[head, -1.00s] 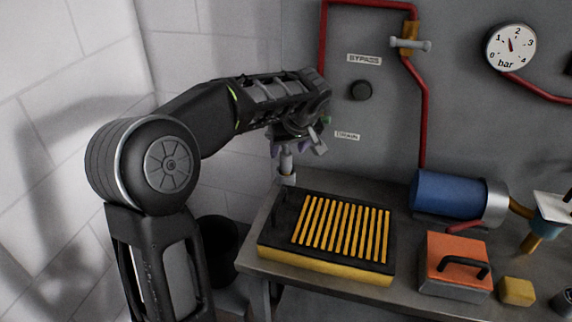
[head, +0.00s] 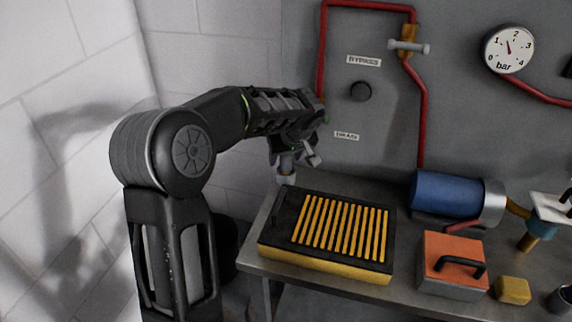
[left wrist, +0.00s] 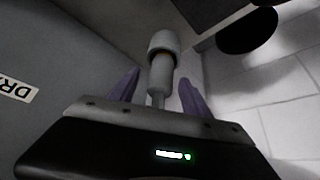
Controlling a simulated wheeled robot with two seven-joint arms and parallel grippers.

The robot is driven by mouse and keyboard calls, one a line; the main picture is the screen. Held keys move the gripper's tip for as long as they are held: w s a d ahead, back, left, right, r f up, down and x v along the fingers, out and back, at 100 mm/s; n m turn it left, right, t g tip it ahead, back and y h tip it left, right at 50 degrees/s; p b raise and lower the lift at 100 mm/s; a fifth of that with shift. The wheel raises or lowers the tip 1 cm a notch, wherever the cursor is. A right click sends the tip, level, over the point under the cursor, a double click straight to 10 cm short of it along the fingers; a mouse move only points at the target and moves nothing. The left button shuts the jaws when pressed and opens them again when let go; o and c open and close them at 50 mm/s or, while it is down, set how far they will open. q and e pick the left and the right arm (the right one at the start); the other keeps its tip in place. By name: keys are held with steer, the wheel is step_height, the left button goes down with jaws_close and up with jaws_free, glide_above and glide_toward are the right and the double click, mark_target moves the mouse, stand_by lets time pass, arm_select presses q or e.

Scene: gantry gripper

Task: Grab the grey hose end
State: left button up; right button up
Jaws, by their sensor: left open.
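The grey hose end (left wrist: 163,48) is a short, light grey cylinder with a wider collar. In the left wrist view it lies between the two purple fingers of my left gripper (left wrist: 159,78), with a gap on each side. The gripper is open around it. In the head view the hose end (head: 287,167) hangs just below my left gripper (head: 295,156), over the bench's back left. The arm and gripper hide its upper part. My right gripper is not in view.
A yellow and black slatted tray (head: 325,262) sits on the bench (head: 262,232) below the gripper. An orange-topped box (head: 452,262), a yellow block (head: 513,291) and a blue cylinder (head: 446,194) stand to the right. Red pipe (head: 423,120) runs along the grey wall behind.

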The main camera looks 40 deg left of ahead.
arm_select(q)
jaws_close()
stand_by(0.7)
